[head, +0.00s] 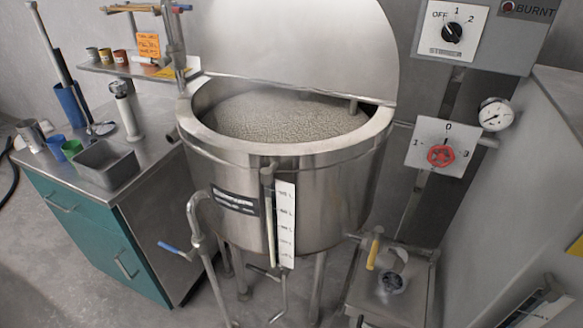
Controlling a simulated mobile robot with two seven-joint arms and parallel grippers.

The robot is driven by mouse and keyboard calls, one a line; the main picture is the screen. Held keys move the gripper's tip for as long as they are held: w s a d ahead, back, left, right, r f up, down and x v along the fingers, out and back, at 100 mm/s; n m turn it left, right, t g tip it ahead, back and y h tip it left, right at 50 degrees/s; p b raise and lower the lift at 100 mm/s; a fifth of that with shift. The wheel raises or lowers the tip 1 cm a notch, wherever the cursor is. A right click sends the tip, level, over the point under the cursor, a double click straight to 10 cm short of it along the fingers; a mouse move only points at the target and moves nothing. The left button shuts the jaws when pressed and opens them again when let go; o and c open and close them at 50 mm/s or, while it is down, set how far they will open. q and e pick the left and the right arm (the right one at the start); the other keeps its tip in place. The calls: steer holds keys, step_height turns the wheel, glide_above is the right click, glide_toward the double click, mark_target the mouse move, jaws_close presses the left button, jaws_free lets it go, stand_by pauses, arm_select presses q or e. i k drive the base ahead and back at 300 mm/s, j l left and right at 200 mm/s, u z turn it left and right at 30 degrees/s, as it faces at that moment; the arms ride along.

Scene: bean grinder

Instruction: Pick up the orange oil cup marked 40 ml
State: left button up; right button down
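Several small cups stand in a row on the shelf at the upper left in the head view. The right one (120,57) looks orange-brown, the middle one (105,55) looks reddish, and the left one (92,54) looks greenish-yellow. Any markings are too small to read, so I cannot tell which is marked 40 ml. A blue cup (56,144) and a green cup (72,150) stand on the metal counter below. Neither of my grippers is in view.
A large steel kettle (325,195) with its lid raised fills the middle. The counter (152,112) also holds a metal bin (106,163), a steel jug (32,134) and a blue cylinder (70,104). An orange note (148,45) hangs near the shelf (95,68). Grey floor is open at lower left.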

mark_target(120, 56)
steer(key=i+j+z, duration=0.15)
steer(key=j, duration=1)
steer(key=i+j+z, duration=0.15)
steer(key=i+j, duration=0.15)
steer(key=j, duration=0.9)
steer(key=i+j+z, duration=0.15)
steer(key=j, duration=1.1)
steer(key=j+z, duration=0.15)
steer(key=j, duration=1.05)
